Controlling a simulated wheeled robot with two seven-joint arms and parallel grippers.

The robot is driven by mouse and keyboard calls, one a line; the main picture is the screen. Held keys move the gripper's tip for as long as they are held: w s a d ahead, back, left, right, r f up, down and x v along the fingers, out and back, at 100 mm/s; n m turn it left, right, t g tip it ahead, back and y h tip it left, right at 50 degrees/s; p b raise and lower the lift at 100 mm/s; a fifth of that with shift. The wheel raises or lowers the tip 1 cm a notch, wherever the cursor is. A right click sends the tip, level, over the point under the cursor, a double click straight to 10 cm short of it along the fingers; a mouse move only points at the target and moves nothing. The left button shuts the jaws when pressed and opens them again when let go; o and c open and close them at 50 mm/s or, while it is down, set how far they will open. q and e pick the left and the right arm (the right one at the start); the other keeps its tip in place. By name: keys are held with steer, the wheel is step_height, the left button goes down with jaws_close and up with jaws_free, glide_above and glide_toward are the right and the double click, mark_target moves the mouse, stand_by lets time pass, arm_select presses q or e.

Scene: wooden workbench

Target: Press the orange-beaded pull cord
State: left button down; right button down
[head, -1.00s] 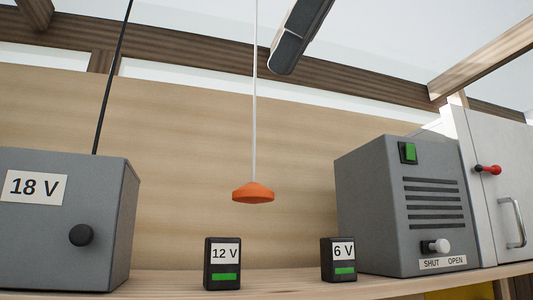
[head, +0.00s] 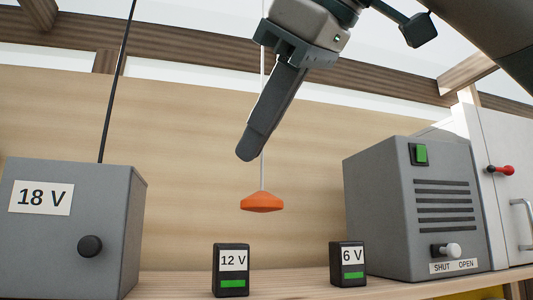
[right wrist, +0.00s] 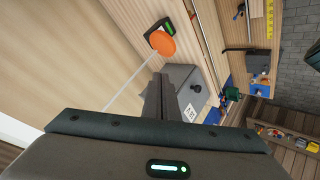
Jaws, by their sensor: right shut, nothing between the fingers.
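The orange bead (head: 262,202) hangs at the end of a thin white cord (head: 263,172) in front of the wooden back board, above the shelf. My right gripper (head: 250,150) comes down from the upper right in the head view; its shut fingers are empty and hide part of the cord, with their tips above the bead. A visible gap lies between tips and bead in the picture. In the right wrist view the orange bead (right wrist: 162,44) shows beyond the shut fingers (right wrist: 155,85), with the cord running toward the lower left. My left gripper is not in view.
A grey 18 V box (head: 75,225) stands left, and a grey vented box (head: 415,210) with a green switch stands right. Small 12 V (head: 231,270) and 6 V (head: 348,264) blocks stand on the shelf below the bead. A black cord (head: 117,85) rises at left.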

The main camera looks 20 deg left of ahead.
mark_target(261, 202)
steer(key=f, duration=0.1)
steer(key=w+f, duration=0.1)
steer(key=w+f+p, duration=0.1)
steer(key=shift+d+f, duration=0.2)
steer(key=shift+d, duration=0.1)
steer(key=shift+s+a, duration=0.1)
steer(key=shift+f+b, duration=1.05)
steer(key=shift+f, duration=0.55)
steer(key=shift+s, duration=0.1)
